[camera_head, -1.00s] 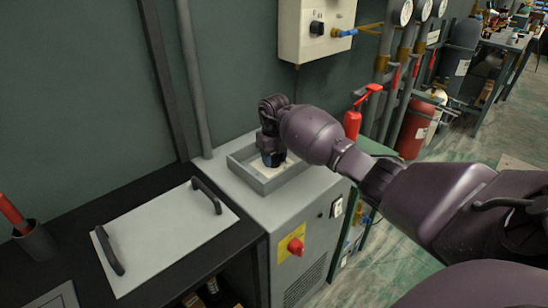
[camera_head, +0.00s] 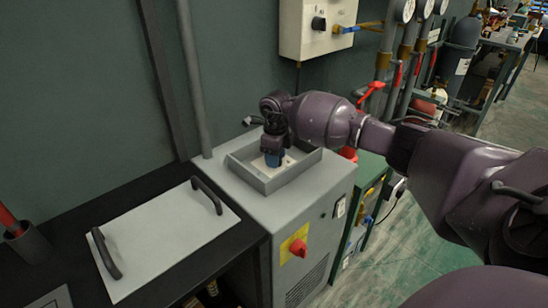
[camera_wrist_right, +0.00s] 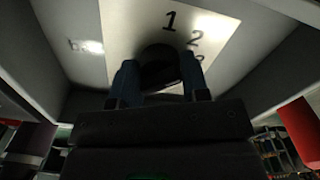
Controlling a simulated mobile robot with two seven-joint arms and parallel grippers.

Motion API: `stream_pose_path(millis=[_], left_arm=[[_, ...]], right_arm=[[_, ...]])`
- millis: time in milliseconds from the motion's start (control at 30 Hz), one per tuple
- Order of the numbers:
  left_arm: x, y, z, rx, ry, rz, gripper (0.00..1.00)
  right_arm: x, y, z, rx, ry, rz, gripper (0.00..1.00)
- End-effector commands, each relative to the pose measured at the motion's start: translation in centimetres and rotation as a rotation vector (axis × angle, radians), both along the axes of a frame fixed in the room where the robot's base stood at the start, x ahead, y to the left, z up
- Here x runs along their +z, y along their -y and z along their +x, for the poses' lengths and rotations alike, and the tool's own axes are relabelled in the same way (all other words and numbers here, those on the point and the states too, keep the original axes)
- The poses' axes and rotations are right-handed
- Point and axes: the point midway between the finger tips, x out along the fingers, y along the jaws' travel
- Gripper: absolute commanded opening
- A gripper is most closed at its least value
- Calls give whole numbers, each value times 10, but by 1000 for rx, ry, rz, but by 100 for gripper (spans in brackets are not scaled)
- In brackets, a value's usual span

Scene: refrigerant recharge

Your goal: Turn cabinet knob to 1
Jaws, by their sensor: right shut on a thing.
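The cabinet knob (camera_wrist_right: 160,66) is a dark round shape in the right wrist view. It sits on a pale plate (camera_wrist_right: 125,28) printed with 1, 2 and a partly hidden third mark. The plate lies inside the square raised frame (camera_head: 312,161) on top of the grey cabinet (camera_head: 235,185). My right gripper (camera_head: 273,159) points down into this frame, and its blue fingers (camera_wrist_right: 160,82) are shut on the knob from both sides. The knob is hidden in the head view, and its pointer direction cannot be told. My left gripper is not in view.
A red switch (camera_head: 298,247) on a yellow plate is on the cabinet front. A dark bench with a grey handled panel (camera_head: 165,240) stands at the left. A white wall box (camera_head: 312,38), pipes and gauges are behind.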

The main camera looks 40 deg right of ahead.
Motion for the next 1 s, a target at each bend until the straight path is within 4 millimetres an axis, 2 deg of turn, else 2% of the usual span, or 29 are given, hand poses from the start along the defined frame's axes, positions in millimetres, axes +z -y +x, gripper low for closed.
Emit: stream_pose_path(millis=[600,1000], left_arm=[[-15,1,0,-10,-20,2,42],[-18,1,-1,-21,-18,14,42]], right_arm=[[-3,0,0,555,-2,-1,18],[-1,0,0,751,-1,0,18]])
